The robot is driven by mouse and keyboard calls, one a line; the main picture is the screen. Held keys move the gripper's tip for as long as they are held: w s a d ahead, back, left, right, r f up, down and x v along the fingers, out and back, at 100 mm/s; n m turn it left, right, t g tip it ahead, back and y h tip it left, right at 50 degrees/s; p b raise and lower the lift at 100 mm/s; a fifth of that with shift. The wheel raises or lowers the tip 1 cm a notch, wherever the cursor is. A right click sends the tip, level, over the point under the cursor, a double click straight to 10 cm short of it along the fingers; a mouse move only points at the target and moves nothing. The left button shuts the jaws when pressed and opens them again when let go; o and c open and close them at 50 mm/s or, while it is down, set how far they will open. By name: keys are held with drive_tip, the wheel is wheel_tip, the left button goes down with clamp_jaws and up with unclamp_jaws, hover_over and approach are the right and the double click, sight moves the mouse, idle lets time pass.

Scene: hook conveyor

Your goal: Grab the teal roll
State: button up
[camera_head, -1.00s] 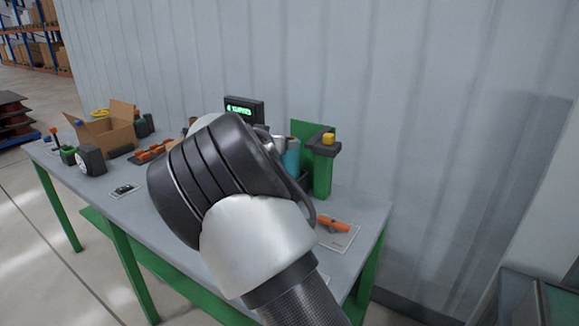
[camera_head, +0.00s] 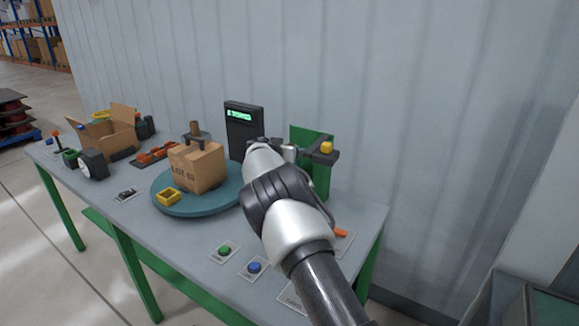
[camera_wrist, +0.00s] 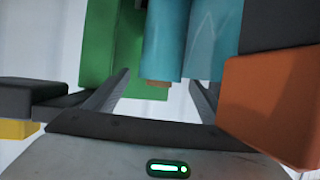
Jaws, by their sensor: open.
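The teal roll (camera_wrist: 167,38) shows in the top middle of the wrist view, with a brown core end at its lower edge. A second teal surface shows just right of it. My gripper (camera_wrist: 158,84) is open, with one finger on each side of the roll's near end. I cannot tell whether the fingers touch it. In the head view my gripper (camera_head: 284,151) is at the back right of the table, in front of the green stand. My arm hides the roll there.
A green stand (camera_head: 322,180) with a yellow block (camera_head: 326,147) is close by. A cardboard box (camera_head: 198,167) and yellow frame (camera_head: 168,197) sit on a teal turntable (camera_head: 185,210). A black display (camera_head: 243,130) stands behind. Green (camera_head: 224,250) and blue (camera_head: 254,267) buttons are in front.

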drive_tip(key=shift+p+x, duration=0.75)
drive_tip(key=shift+x, duration=1.05)
clamp_jaws()
drive_tip(key=shift+r, duration=0.2)
